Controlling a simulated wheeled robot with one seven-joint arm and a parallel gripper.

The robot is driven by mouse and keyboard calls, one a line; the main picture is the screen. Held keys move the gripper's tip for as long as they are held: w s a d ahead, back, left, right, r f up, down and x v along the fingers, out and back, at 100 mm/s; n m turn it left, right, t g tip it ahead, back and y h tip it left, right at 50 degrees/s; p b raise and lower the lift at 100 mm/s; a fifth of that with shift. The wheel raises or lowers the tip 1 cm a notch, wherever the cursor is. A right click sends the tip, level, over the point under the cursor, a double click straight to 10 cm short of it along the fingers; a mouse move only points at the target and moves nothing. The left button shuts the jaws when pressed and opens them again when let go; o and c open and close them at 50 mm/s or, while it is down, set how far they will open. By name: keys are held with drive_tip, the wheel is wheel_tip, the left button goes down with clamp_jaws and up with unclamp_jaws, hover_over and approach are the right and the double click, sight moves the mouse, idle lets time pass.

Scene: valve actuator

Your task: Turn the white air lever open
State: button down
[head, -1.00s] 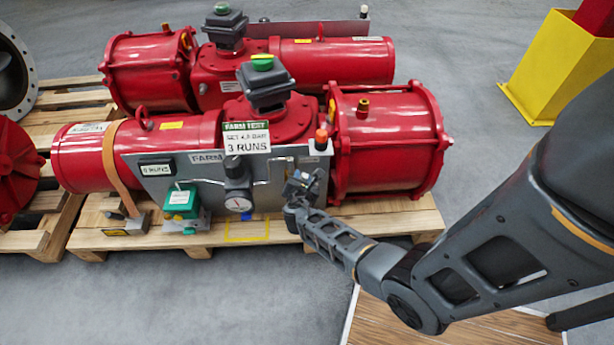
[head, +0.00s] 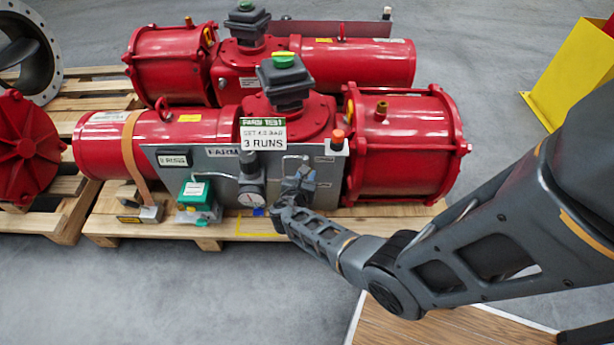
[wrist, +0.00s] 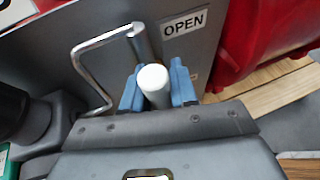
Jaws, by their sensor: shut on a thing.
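The white air lever (wrist: 152,77) shows end-on in the wrist view, in front of the grey panel (wrist: 190,52). My gripper (wrist: 158,88) has its blue fingers on either side of the lever and is shut on it. In the head view, my gripper (head: 300,182) is at the right part of the grey panel (head: 222,153), and it hides the lever there. An OPEN label (wrist: 185,22) is on the panel just up and right of the lever.
A bent metal tube (wrist: 92,65) runs left of the lever. The red actuator cylinder (head: 405,145) is close on the right. Grey floor is open in front of the pallet.

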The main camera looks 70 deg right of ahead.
drive_tip(key=shift+f, duration=0.1)
drive_tip(key=c, duration=1)
unclamp_jaws()
drive_tip(key=p+v, duration=0.2)
drive_tip(key=v, duration=0.5)
drive_tip(key=shift+a, duration=0.4)
